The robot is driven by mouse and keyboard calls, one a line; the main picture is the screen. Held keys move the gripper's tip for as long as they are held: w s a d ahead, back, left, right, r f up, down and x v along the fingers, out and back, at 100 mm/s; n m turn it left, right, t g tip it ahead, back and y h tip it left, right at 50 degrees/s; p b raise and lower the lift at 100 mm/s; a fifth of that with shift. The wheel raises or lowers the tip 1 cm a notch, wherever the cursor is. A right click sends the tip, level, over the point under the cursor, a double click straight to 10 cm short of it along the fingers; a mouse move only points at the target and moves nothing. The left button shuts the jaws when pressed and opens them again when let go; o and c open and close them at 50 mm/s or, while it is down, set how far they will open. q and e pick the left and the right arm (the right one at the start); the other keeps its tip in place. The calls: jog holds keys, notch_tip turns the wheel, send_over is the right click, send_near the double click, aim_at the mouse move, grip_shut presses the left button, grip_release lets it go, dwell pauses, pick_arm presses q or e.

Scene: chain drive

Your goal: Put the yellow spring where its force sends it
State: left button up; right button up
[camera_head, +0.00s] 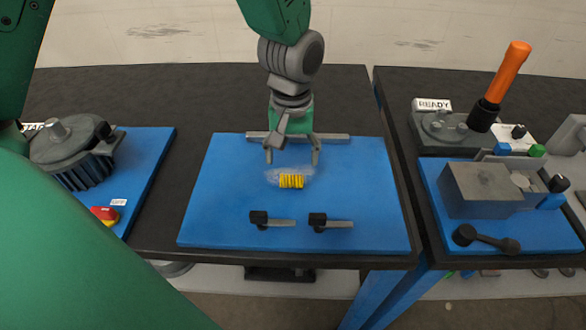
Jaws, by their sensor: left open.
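The yellow spring (291,181) is a short coil lying on its side on the middle blue mat (230,215). A pale translucent patch lies around and behind it; I cannot tell what it is. My left gripper (292,156) points down just behind and above the spring. Its two fingers are spread apart with nothing between them, and the spring appears apart from them. My right gripper does not show.
Two black-handled clamps (272,221) (331,223) lie in front of the spring, and a grey bar (330,138) lies behind. At left stand a dark motor (72,152) and a red button (104,215).

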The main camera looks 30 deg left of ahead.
pick_arm(q)
jog(key=r, duration=0.4)
jog(key=shift+a+r, duration=0.15)
jog(key=shift+a, duration=0.05)
jog(key=shift+a+r, duration=0.1)
jog(key=shift+r, duration=0.15)
jog(key=shift+c, duration=1.3)
jog(key=n+t+h+b, duration=0.3)
jog(key=n+h+b, duration=0.25)
jog(key=n, duration=1.25)
send_near(290, 176)
jog(key=b+x, duration=0.1)
jog(key=x, duration=0.1)
jog(key=b+x, duration=0.1)
jog(key=x, duration=0.2)
jog(key=shift+w+f, duration=0.1)
jog(key=shift+w, duration=0.15)
jog(key=x, duration=0.1)
jog(key=b+x, duration=0.1)
jog(key=x, duration=0.2)
jog(key=shift+s+f, duration=0.3)
jog(key=shift+w+d+f, duration=0.25)
jog(key=shift+f, duration=0.1)
jog(key=shift+d+r, duration=0.1)
